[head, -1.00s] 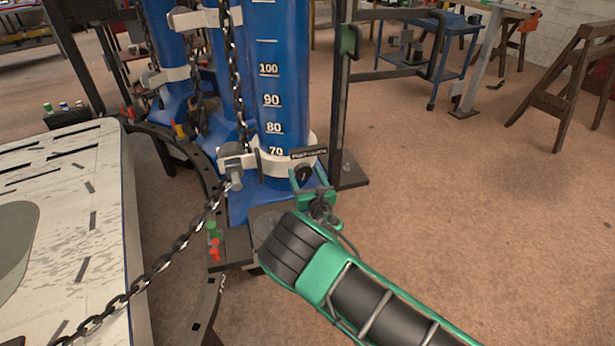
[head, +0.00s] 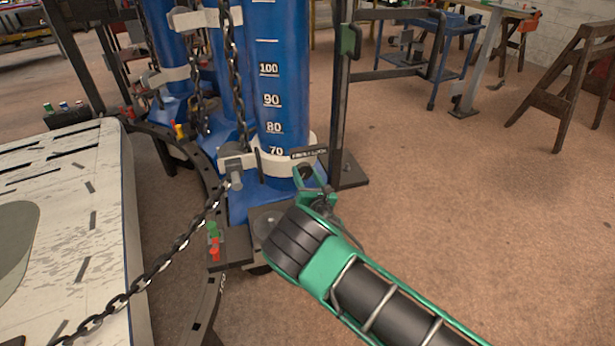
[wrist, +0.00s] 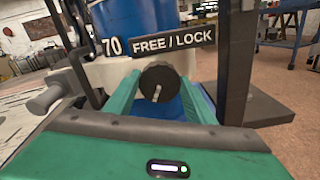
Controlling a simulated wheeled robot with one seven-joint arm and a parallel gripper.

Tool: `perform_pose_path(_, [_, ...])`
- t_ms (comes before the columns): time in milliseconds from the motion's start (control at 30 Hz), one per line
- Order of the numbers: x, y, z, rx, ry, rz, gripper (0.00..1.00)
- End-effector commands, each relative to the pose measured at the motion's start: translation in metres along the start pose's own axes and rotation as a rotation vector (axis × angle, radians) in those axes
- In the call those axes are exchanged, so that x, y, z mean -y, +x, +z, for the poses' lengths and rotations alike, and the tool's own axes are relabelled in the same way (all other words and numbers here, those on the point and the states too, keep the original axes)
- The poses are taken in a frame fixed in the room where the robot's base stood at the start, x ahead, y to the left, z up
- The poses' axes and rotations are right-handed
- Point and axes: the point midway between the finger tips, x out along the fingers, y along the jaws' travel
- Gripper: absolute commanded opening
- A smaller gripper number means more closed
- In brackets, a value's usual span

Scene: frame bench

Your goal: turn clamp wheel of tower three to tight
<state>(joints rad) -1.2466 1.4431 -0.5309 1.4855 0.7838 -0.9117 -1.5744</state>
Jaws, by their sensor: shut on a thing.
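The front blue tower (head: 275,60) carries a white collar clamp (head: 272,163) just below its 70 mark. The clamp wheel, a small dark round knob (wrist: 163,88), sits on the collar under a black FREE / LOCK plate (wrist: 160,42). Its white mark points down and slightly left in the wrist view. My green gripper (wrist: 160,94) has one finger on each side of the wheel and is shut on it. In the head view my gripper (head: 307,177) is at the collar's front right. Finger contact is partly hidden.
A chain (head: 165,262) runs from a grey peg (head: 236,180) on the collar to the lower left, across a pale panel (head: 80,220). A dark upright post (head: 340,110) stands close right of the tower.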

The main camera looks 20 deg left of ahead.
Motion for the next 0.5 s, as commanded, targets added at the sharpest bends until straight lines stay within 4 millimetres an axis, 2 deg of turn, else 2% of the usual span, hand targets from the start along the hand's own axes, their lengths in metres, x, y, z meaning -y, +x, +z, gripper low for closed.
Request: perform_pose_path(500, [0.004,0.0001,0.0001,0.001,0.487,-0.004,0.27])
